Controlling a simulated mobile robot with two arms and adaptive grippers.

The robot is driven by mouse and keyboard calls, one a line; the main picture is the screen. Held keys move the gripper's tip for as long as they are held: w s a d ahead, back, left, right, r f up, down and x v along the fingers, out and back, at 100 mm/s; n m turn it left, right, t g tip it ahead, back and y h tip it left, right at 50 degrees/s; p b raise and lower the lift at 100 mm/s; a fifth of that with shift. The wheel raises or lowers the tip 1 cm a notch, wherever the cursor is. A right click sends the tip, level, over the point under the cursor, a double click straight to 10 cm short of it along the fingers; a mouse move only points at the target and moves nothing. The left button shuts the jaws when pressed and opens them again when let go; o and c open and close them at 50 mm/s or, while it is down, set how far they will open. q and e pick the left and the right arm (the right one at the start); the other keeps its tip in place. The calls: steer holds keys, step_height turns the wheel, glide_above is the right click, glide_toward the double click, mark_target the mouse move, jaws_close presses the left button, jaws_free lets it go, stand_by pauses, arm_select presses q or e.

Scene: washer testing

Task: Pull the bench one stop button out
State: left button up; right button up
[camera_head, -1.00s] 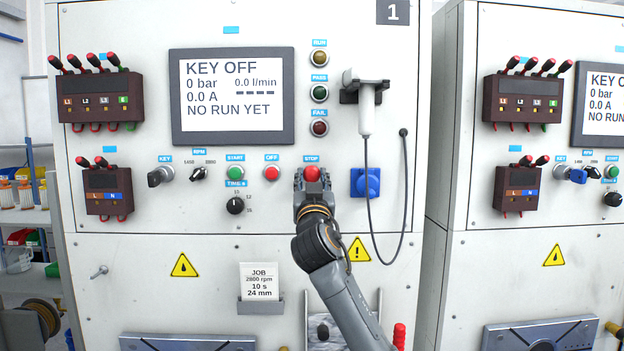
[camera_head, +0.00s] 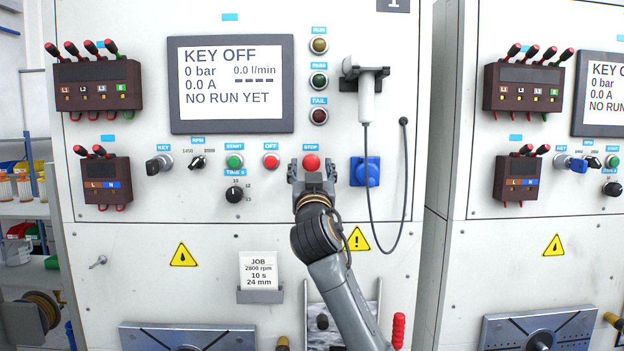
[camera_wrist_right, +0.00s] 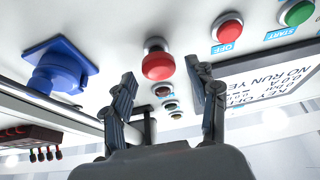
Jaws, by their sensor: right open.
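The bench one stop button (camera_head: 311,162) is a red round knob under a STOP label on the white panel marked 1. In the right wrist view the stop button (camera_wrist_right: 158,63) shows as a red mushroom head on a metal collar. My right gripper (camera_head: 312,174) is open at the stop button, its fingers spread to either side and a little below the knob. In the right wrist view the gripper (camera_wrist_right: 163,77) holds nothing, and the knob shows beyond the gap between its fingertips. I cannot tell whether the button is in or out. My left gripper is not in view.
The red OFF button (camera_head: 271,161) and green START button (camera_head: 234,161) sit to the left. A blue socket (camera_head: 365,171) is close on the right, with a hanging cable (camera_head: 379,235) beyond it. A card holder (camera_head: 260,297) is below. A second bench (camera_head: 540,225) stands right.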

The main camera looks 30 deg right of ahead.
steer(key=v, duration=1.2)
